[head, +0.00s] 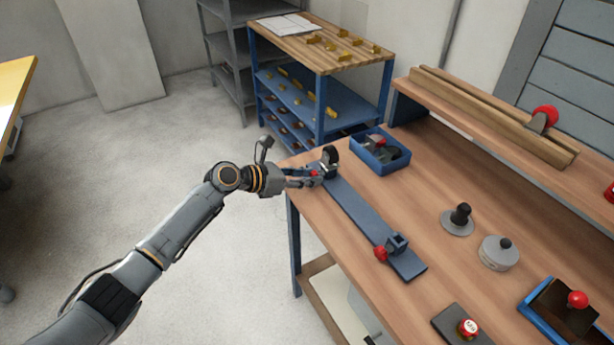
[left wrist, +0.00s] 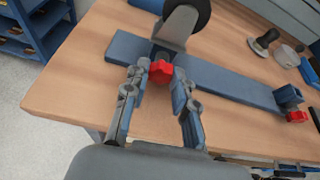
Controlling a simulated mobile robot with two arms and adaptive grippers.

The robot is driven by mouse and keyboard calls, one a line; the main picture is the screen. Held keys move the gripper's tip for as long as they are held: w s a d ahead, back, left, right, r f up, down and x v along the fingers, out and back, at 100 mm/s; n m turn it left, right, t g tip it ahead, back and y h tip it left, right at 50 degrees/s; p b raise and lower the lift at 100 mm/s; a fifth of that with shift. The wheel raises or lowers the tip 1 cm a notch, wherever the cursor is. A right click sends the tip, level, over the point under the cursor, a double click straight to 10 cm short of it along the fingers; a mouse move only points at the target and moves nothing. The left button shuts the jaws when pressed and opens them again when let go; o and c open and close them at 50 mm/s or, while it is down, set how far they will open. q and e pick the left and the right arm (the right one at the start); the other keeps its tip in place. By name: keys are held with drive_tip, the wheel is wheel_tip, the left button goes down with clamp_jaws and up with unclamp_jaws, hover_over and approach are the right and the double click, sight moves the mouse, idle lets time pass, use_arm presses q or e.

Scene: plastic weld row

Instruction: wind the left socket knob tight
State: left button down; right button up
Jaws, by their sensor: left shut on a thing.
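The left socket knob is red and sits at the far left end of a long blue bar (head: 358,212) on the wooden bench. It shows in the left wrist view (left wrist: 161,72), between the fingertips of my left gripper (left wrist: 159,76). My left gripper (head: 313,177) is shut on this knob. Behind it stands a grey bracket with a black round part (head: 331,156). A second red knob (head: 381,254) sits on a dark socket (head: 397,244) at the bar's near end. My right gripper is not in view.
A blue bin (head: 401,163) with parts stands behind the bar. A raised shelf (head: 470,127) runs along the back.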

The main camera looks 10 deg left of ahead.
use_arm(q)
drive_tip(key=shift+s+r+m+p, duration=0.1)
drive_tip(key=shift+r+m+p, duration=0.15)
drive_tip(key=shift+p, duration=0.65)
drive_tip(key=shift+d+m+t+y+p, duration=0.15)
drive_tip(key=shift+m+t+y+p, duration=0.4)
drive_tip(key=shift+p, duration=0.7)
drive_tip(key=shift+s+f+m+t+p, duration=0.1)
drive_tip(key=shift+f+m+t+p, duration=0.1)
drive_tip(key=shift+m+t+p, duration=0.5)
drive_tip(key=shift+f+m+t+y, duration=0.1)
drive_tip(key=shift+m+t+y, duration=0.15)
drive_tip(key=shift+m, duration=0.45)
drive_tip(key=c, duration=1.1)
unclamp_jaws()
